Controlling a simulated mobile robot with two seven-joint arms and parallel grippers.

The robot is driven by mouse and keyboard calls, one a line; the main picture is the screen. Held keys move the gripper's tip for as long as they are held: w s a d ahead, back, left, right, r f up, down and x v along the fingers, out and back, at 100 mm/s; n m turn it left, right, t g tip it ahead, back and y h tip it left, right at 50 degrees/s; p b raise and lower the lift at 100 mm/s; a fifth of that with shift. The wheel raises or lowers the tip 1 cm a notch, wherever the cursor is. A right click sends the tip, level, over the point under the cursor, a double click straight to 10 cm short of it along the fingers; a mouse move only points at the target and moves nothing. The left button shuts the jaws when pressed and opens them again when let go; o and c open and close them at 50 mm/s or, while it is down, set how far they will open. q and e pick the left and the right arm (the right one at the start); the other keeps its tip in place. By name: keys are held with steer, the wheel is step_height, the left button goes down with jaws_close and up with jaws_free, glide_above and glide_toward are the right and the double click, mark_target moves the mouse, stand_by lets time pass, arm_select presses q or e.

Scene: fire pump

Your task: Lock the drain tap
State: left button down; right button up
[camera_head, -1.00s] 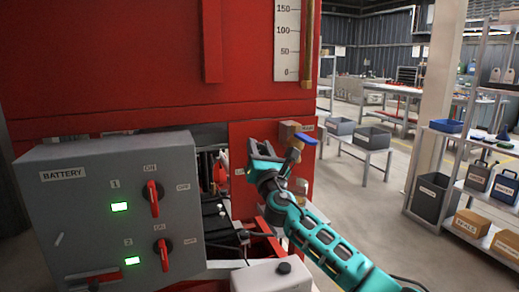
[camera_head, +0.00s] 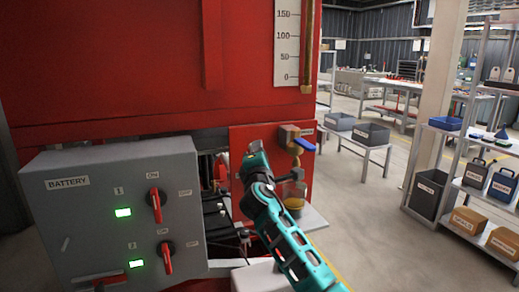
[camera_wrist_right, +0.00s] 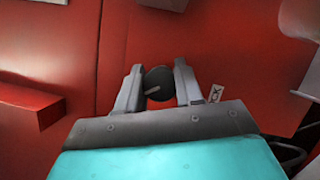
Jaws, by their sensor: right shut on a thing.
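The tap (camera_head: 290,135) is a brass-coloured valve with a blue lever handle (camera_head: 304,145), on the right of the red panel in the head view. The lever slants down to the right. My right gripper (camera_head: 250,152) is left of the tap, against the panel, and its hand hides its fingertips there. In the right wrist view, my right gripper (camera_wrist_right: 158,70) is shut on a dark round knob (camera_wrist_right: 158,84) with a pale bar across it. A small label (camera_wrist_right: 215,93) ending in "CK" is beside the right finger. My left gripper is not in view.
A grey battery box (camera_head: 95,220) with two red switches and green lights stands at the left. A glass jar-like part (camera_head: 294,202) is below the tap. A red ledge (camera_wrist_right: 30,108) shows left in the wrist view. Shelving and open floor are to the right.

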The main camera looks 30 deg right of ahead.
steer(key=m+p, duration=0.1)
steer(key=m, duration=0.1)
steer(key=m+g+p, duration=0.1)
steer(key=m+p, duration=0.1)
steer(key=shift+d+r+g, duration=0.2)
steer(key=shift+r+g, duration=0.1)
steer(key=shift+r, duration=0.05)
steer(key=shift+s+f+m+g+y+p, duration=0.1)
steer(key=shift+m+g+y+p, duration=0.25)
steer(key=shift+m+p, duration=0.6)
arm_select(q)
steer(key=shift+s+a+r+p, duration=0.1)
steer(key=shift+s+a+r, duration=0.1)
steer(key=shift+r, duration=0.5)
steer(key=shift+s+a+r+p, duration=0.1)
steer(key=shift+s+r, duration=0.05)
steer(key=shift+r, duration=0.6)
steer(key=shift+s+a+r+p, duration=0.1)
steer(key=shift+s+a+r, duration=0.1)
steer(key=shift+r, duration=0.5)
arm_select(e)
steer(key=shift+f+m+y, duration=0.15)
steer(key=shift+m+y, duration=0.1)
steer(key=shift+m, duration=0.3)
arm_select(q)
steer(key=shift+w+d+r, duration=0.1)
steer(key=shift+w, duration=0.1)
arm_select(e)
steer(key=o, duration=1)
steer(key=shift+f, duration=0.15)
